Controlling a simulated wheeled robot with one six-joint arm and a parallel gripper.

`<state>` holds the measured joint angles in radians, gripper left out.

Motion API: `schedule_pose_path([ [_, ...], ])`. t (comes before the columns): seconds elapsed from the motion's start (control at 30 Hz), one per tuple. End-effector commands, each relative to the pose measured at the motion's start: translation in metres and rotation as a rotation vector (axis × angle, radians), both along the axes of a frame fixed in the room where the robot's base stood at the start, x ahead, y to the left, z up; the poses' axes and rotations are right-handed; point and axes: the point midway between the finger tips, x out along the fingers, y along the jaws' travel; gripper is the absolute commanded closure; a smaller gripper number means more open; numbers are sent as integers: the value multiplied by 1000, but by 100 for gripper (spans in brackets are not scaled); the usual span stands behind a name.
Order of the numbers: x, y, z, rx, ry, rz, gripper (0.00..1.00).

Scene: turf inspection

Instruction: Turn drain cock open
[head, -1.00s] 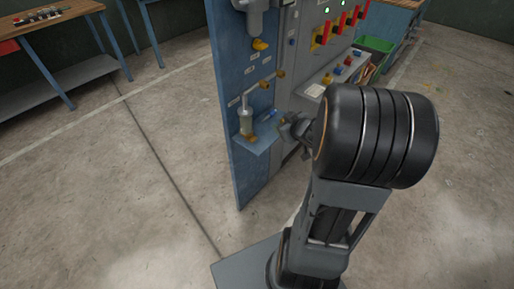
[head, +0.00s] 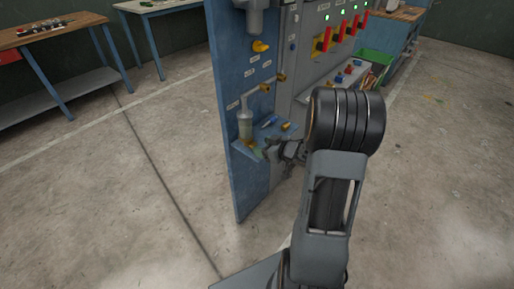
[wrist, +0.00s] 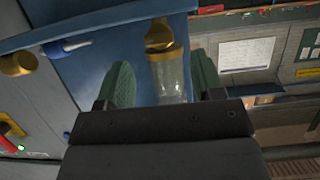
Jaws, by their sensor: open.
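A clear bowl with a brass collar (wrist: 168,75) is fixed to the blue panel; it also shows low on the panel in the head view (head: 245,122). A rounded brass knob (wrist: 159,34), which looks like the drain cock, sits at the bowl's end, above the fingers in the wrist view. Which way it is turned I cannot tell. My gripper (wrist: 165,84) is open, its green-padded fingers on either side of the bowl in the wrist view. I cannot tell whether they touch it. In the head view my gripper (head: 285,150) is beside the small shelf.
A yellow knob (head: 260,46) and brass fittings (head: 264,88) sit higher on the panel. Red levers (head: 344,28) are on the grey face. Open floor lies to the left.

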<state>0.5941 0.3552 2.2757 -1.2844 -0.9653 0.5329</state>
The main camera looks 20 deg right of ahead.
Motion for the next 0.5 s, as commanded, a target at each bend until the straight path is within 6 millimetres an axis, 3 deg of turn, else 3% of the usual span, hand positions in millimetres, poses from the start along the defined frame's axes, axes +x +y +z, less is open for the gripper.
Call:
schedule_pose_path([
  [0.2,22,10,-11,-1,0,0,39],
  [0.5,31,14,-14,0,-1,-1,39],
])
